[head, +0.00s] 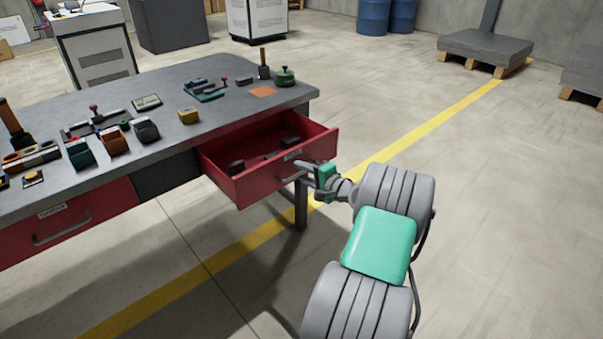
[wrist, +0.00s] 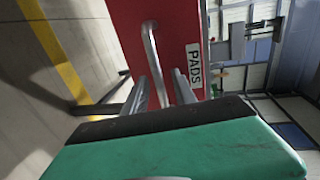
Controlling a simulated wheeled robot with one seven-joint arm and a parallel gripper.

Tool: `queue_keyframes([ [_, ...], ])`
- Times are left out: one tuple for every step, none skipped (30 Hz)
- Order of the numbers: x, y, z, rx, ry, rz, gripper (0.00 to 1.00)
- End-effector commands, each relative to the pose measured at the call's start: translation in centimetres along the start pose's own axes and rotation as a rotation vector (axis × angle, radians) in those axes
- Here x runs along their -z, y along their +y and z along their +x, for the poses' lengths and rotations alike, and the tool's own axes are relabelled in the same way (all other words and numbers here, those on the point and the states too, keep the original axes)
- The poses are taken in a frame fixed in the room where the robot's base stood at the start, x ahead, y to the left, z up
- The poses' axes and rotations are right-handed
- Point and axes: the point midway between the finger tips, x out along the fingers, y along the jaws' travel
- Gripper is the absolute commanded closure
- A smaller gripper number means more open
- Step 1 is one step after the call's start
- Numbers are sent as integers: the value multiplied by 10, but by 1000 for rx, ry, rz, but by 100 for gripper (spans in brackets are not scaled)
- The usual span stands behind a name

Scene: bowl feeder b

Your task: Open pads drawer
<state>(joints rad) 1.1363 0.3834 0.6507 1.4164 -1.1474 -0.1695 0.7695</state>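The red pads drawer (head: 262,178) is pulled well out of the right end of the workbench, and its inside shows in the head view. Its front, with a white PADS label (wrist: 194,65), fills the upper middle of the wrist view (wrist: 178,30). The grey bar handle (wrist: 152,50) stands on that front. My gripper (head: 302,170) is at the drawer front by the handle. In the wrist view its two fingers (wrist: 162,88) are apart, with the handle's near end between them and gaps showing. I cannot tell whether a finger touches the handle.
Dark small parts (head: 237,166) lie in the drawer. The grey workbench (head: 165,100) carries blocks, fixtures and a green-topped item (head: 285,76). Another red drawer (head: 70,222) is shut at the left. The floor to the right is open, crossed by a yellow line (head: 425,130).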

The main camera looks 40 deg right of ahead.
Motion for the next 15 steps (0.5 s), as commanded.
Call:
queue_keyframes([
  [0,0,-2,0,0,0,68],
  [0,-1,-4,0,1,1,68],
  [0,-1,-8,0,1,2,68],
  [0,-1,-13,0,1,2,68],
  [1,-2,-19,0,2,1,68],
  [1,-2,-27,0,3,1,68],
  [1,-2,-34,0,3,2,68],
  [1,-2,-40,0,4,1,68],
  [1,-2,-49,0,3,2,68],
  [0,-2,-54,0,2,3,68],
  [1,-1,-60,0,3,2,68],
  [0,-1,-66,-1,1,2,68],
  [0,-1,-70,0,0,2,68],
  [0,-1,-73,0,0,2,68],
  [-1,-1,-75,0,-1,1,68],
])
